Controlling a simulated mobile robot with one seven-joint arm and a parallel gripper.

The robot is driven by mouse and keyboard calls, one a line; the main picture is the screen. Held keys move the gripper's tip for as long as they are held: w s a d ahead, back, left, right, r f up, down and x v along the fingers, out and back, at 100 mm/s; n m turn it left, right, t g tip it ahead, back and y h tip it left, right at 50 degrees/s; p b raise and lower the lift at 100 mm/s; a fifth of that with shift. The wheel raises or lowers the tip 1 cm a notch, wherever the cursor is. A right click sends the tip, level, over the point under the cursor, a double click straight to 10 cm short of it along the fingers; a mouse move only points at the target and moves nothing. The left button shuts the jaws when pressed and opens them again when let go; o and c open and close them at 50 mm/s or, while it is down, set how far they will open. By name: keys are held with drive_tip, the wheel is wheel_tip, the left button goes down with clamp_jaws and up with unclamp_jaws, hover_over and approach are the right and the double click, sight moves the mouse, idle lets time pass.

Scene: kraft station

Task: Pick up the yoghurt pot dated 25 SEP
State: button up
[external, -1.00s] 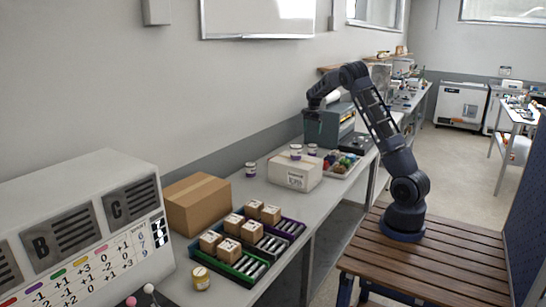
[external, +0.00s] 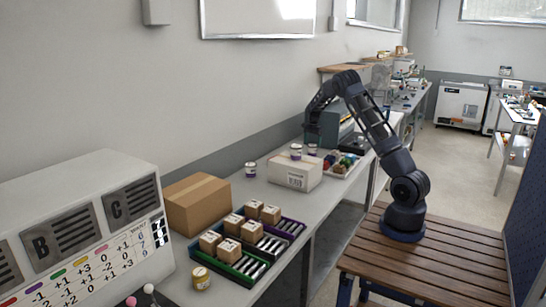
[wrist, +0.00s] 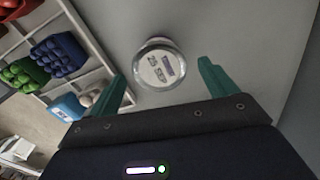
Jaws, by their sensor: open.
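A yoghurt pot (wrist: 159,66) with a pale round lid reading "25 SEP" stands on the grey bench in the wrist view. My gripper (wrist: 161,78) is open, with its two teal fingers spread on either side of the pot's lid in the picture. It holds nothing. In the external view my gripper (external: 309,126) hangs over the bench behind the white box, near a small pot (external: 312,150). Two other white-and-purple pots stand in that view, one on the white box (external: 296,152) and one on the bench (external: 250,170). Their dates are unreadable there.
A compartment tray (wrist: 84,20) of coloured items lies left of the pot in the wrist view. The white box (external: 294,174), a cardboard box (external: 197,206) and crates of small boxes (external: 243,265) occupy the bench. Bare bench lies right of the pot in the wrist view.

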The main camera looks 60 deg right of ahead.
sight(313, 145)
wheel_tip(313, 145, down, 3)
drive_tip(key=shift+d+f, duration=0.15)
drive_tip(key=shift+f, duration=0.05)
drive_tip(key=shift+c, duration=0.5)
drive_tip(key=c, duration=0.9)
drive_tip(key=shift+r, duration=0.15)
